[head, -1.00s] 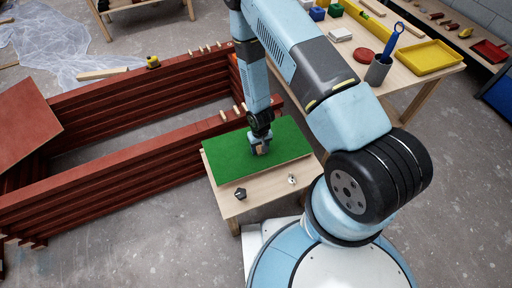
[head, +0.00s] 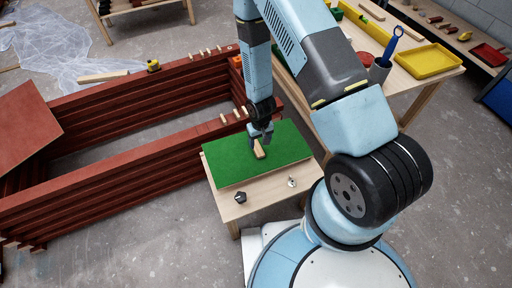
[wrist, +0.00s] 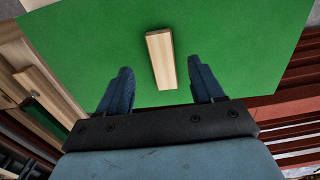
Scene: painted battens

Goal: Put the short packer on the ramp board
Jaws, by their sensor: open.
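A short light-wood packer (head: 260,150) lies on the green board (head: 225,167), which I take to be the ramp board. The board rests over a low wooden table. My gripper (head: 261,138) is just above the packer, fingers pointing down. In the wrist view, my gripper (wrist: 161,88) is open, with one blue finger to each side. The packer (wrist: 161,59) lies beyond the fingertips, apart from them, flat on the green board (wrist: 90,45). Nothing is held.
A dark hex piece (head: 240,196) and a small metal part (head: 292,182) lie on the low table's (head: 265,206) bare front. Dark red batten stacks (head: 120,157) stand close on the left. A workbench with a yellow tray (head: 430,58) stands at the back right.

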